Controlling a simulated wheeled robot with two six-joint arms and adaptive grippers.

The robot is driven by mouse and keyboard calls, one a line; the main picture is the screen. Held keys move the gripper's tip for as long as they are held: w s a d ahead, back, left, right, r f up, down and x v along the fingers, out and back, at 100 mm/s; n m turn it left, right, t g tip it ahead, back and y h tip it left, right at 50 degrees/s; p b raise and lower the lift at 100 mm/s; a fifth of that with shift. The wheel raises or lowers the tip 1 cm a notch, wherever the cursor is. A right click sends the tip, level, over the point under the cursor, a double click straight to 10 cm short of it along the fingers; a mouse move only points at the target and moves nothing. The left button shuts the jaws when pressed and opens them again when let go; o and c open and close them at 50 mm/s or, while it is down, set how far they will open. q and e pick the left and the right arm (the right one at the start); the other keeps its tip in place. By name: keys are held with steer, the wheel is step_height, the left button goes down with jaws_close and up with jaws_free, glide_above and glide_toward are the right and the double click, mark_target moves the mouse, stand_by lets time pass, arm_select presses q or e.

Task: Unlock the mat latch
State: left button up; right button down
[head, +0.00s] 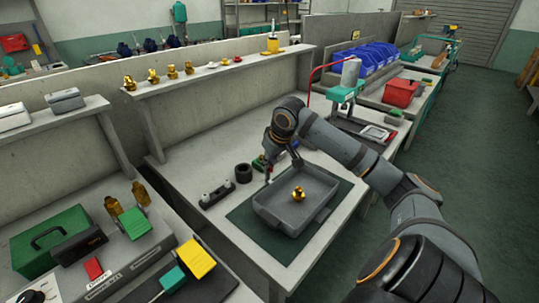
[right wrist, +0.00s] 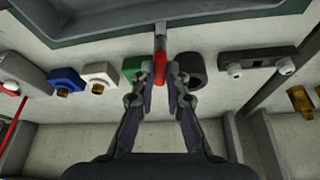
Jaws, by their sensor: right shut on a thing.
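My right gripper (head: 268,175) is at the back edge of the grey tray (head: 262,212), which sits on a dark green mat (head: 243,224). In the right wrist view, my right gripper (right wrist: 161,82) is shut on a small red piece (right wrist: 160,62), which looks like the latch handle. A thin grey bar runs from the red piece towards the tray (right wrist: 215,13). Whether the latch is locked cannot be told. A brass fitting (head: 299,194) stands in the tray. My left gripper is not in view.
Close by are a black ring (head: 243,173), a dark bar with two pale knobs (head: 217,194) and a green piece (right wrist: 131,68). White (right wrist: 100,73) and blue (right wrist: 66,79) pieces with brass ends lie further left in the wrist view. A shelf (head: 220,68) runs behind.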

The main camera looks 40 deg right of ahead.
steer(key=m+g+h+p, duration=0.1)
steer(key=m+p, duration=0.3)
steer(key=p, duration=0.2)
steer(key=m+g+h+p, duration=0.1)
steer(key=m+p, duration=0.3)
steer(key=p, duration=0.2)
steer(key=a+m+h+p, duration=0.1)
steer(key=m+p, duration=0.2)
steer(key=p, duration=0.4)
steer(key=shift+w+r+m+g, duration=0.3)
steer(key=shift+r+m+g, duration=0.05)
steer(key=shift+m+g, duration=0.05)
steer(key=shift+w+f+m+g+h+p, duration=0.15)
steer(key=shift+m+g+h+p, duration=0.15)
steer(key=shift+m+p, duration=0.6)
steer(key=shift+w+f+m+g+h+p, duration=0.15)
steer(key=shift+m+g+p, duration=0.25)
steer(key=shift+m+p, duration=0.45)
steer(key=shift+s+m, duration=0.1)
steer(key=shift+m, duration=0.15)
steer(key=shift+d, duration=0.1)
steer(key=c, duration=1.4)
jaws_free()
steer(key=shift+o, duration=0.2)
steer(key=shift+r, duration=0.1)
steer(key=v, duration=1.1)
steer(key=shift+r, duration=0.35)
